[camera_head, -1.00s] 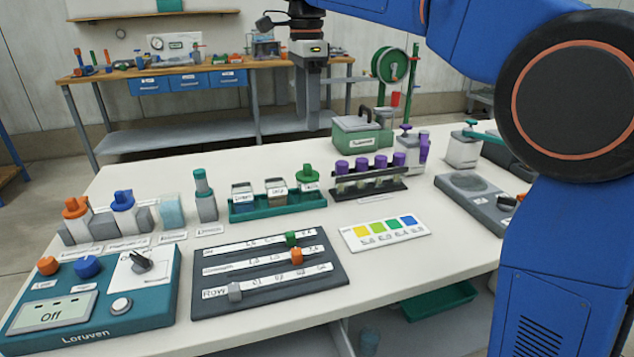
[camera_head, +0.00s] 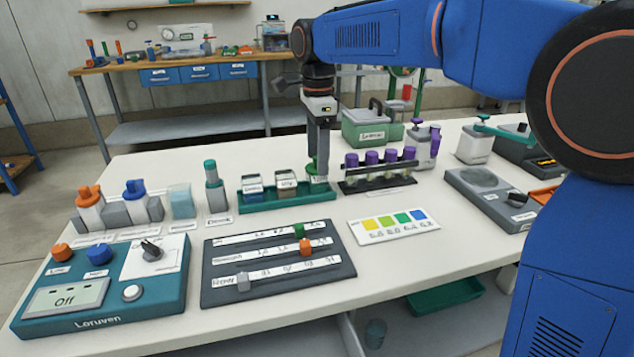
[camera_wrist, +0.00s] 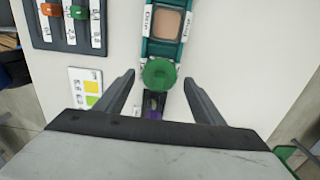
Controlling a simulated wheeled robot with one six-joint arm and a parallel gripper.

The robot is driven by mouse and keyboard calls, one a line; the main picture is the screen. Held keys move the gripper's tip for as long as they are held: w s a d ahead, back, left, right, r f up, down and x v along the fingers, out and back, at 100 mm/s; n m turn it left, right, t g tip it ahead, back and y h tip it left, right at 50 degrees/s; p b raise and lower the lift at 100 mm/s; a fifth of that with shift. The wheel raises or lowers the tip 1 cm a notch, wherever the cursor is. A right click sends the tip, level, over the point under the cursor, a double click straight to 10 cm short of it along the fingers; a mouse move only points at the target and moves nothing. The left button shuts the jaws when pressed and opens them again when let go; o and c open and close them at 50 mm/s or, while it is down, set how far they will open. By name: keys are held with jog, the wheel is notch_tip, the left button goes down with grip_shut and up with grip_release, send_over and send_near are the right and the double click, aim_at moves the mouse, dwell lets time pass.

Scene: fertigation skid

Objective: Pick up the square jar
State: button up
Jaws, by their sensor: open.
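Several small square jars stand in a row in a green tray (camera_head: 262,205). The left jar (camera_head: 252,187) and the middle jar (camera_head: 286,184) have labels on their fronts. The right one has a round green lid (camera_head: 312,168), partly hidden behind my gripper (camera_head: 319,180). In the wrist view the green lid (camera_wrist: 158,73) lies between my open fingers (camera_wrist: 159,80), with clear space on both sides, and hides what is under it. A square jar with brown contents (camera_wrist: 166,22) sits just beyond it. My gripper points down over the tray's right end and holds nothing.
A black rack of purple-capped tubes (camera_head: 378,180) stands close to the right of the tray. In front lie a slider board (camera_head: 275,280) and a colour card (camera_head: 393,226). A green box (camera_head: 368,128) stands behind.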

aim_at(317, 181)
jog(key=shift+f, duration=2.25)
jog(key=c, duration=0.8)
jog(key=shift+o, duration=0.2)
